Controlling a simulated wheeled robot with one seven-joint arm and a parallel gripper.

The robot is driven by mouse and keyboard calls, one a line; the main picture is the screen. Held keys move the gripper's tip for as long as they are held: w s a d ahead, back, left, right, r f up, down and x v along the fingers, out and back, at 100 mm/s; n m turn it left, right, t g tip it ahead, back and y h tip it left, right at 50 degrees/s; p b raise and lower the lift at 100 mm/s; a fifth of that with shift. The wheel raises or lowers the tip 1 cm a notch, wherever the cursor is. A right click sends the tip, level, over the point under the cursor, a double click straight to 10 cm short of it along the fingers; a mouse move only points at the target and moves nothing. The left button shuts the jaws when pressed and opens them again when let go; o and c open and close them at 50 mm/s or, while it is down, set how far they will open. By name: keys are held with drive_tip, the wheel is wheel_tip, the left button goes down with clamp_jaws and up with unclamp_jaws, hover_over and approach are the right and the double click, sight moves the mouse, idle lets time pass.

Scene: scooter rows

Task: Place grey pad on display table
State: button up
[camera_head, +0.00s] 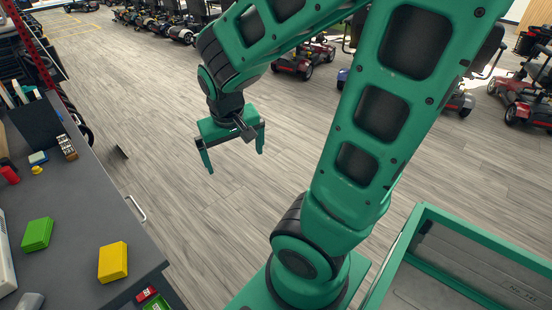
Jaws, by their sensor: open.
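My gripper (235,161) is open and empty. It hangs over bare floor to the right of a dark grey table, apart from it. The grey table (75,215) runs along the left side; I cannot tell whether it is the display table. I cannot pick out the grey pad with certainty. A grey rounded object (30,301) at the bottom left is cut off by the frame edge. A small blue-grey block (38,157) lies farther back on the table.
The table holds a green block (37,234), a yellow block (113,262), a red item (9,174) and a dark holder (35,125). A metal handle (136,208) sticks out from the table's side. Scooters (302,58) stand at the back. The middle floor is clear.

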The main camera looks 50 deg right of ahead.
drive_tip(key=s+d+r+m+g+y, duration=0.1)
drive_tip(key=s+r, duration=0.1)
drive_tip(key=s, duration=0.5)
drive_tip(key=s+d+r+g+y, duration=0.1)
drive_tip(key=s+r, duration=0.1)
drive_tip(key=s, duration=0.4)
drive_tip(key=shift+s+d+r+m, duration=0.25)
drive_tip(key=shift+s+m, duration=0.1)
drive_tip(key=shift+m, duration=0.05)
